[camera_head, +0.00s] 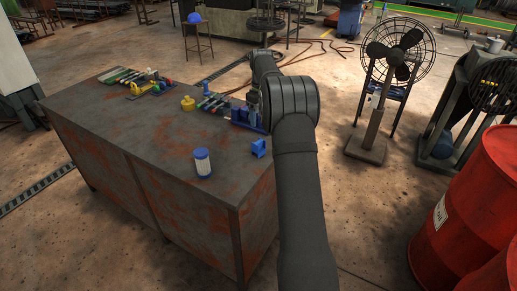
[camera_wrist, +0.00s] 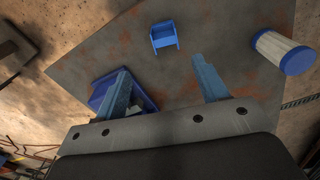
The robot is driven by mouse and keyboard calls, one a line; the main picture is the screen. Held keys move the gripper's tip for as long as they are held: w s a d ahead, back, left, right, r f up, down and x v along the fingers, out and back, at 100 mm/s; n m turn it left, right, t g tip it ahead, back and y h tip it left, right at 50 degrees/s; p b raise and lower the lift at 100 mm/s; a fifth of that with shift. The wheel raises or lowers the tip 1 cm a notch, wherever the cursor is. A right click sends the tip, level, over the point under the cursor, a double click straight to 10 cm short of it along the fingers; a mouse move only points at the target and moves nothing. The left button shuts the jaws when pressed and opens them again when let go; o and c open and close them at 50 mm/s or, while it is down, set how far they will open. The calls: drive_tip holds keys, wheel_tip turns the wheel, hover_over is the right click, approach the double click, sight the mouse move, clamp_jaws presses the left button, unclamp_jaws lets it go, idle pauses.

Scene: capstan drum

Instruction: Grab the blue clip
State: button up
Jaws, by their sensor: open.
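The blue clip (camera_head: 259,148) lies on the rusty metal table near its right edge. It looks like a small open-sided blue block. In the wrist view the clip (camera_wrist: 165,36) is at the top middle, beyond my fingertips and apart from them. My gripper (camera_wrist: 161,68) is open, with bare table between its two fingers. In the head view my arm hides most of the gripper, which is around the table's far right corner.
A yellow weight (camera_head: 188,104) stands farther left.

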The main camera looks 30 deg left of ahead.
hover_over(259, 149)
drive_tip(key=w, duration=0.1)
wheel_tip(259, 149, down, 10)
drive_tip(key=shift+w+f, duration=0.1)
drive_tip(key=shift+w, duration=0.05)
drive_tip(key=shift+s+a+f, duration=0.15)
drive_tip(key=shift+f, duration=1.2)
drive_tip(key=shift+s+a+f, duration=0.1)
drive_tip(key=shift+a+f, duration=0.05)
drive_tip(key=shift+f, duration=1.15)
drive_tip(key=c, duration=1)
drive_tip(key=shift+c, duration=0.2)
drive_tip(key=shift+r, duration=0.15)
